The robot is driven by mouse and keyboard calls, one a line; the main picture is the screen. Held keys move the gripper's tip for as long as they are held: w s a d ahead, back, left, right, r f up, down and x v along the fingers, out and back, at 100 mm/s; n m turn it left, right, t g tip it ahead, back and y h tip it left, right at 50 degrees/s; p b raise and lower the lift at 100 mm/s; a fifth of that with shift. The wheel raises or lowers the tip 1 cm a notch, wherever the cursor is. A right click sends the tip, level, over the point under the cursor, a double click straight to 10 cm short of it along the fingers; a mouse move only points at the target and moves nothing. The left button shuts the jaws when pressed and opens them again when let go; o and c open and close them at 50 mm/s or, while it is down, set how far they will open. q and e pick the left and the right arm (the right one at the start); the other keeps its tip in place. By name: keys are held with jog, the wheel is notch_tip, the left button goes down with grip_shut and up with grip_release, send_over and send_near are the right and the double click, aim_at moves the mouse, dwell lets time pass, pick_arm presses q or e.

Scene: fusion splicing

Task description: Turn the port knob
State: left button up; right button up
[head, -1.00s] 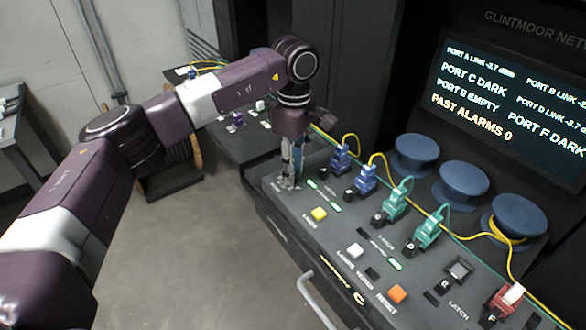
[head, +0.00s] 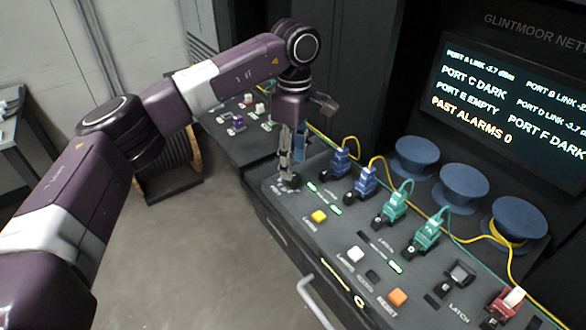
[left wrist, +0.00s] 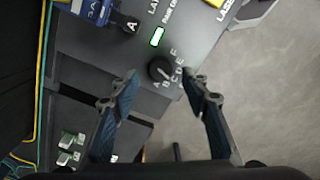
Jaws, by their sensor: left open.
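The port knob (left wrist: 159,69) is a small round black knob on the dark console, ringed by white letters. It also shows in the head view (head: 292,181) at the console's near left corner, partly covered by my gripper. My left gripper (left wrist: 160,74) is open, and the knob shows between its two fingertips in the left wrist view. In the head view my left gripper (head: 285,172) points down just above the knob; I cannot tell whether it touches. The knob's exact setting is too small to read. My right gripper is not in view.
A yellow button (head: 319,216) and a lit green strip (head: 312,187) lie near the knob. Blue port A (left wrist: 92,9) and other plugged ports with cables stand behind. A white button (head: 355,254), an orange button (head: 398,297) and the screen (head: 515,100) are to the right.

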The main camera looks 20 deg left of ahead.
aim_at(294, 174)
pick_arm(q)
notch_tip(294, 174, up, 9)
jog(key=shift+f, duration=0.2)
jog(key=shift+w, duration=0.1)
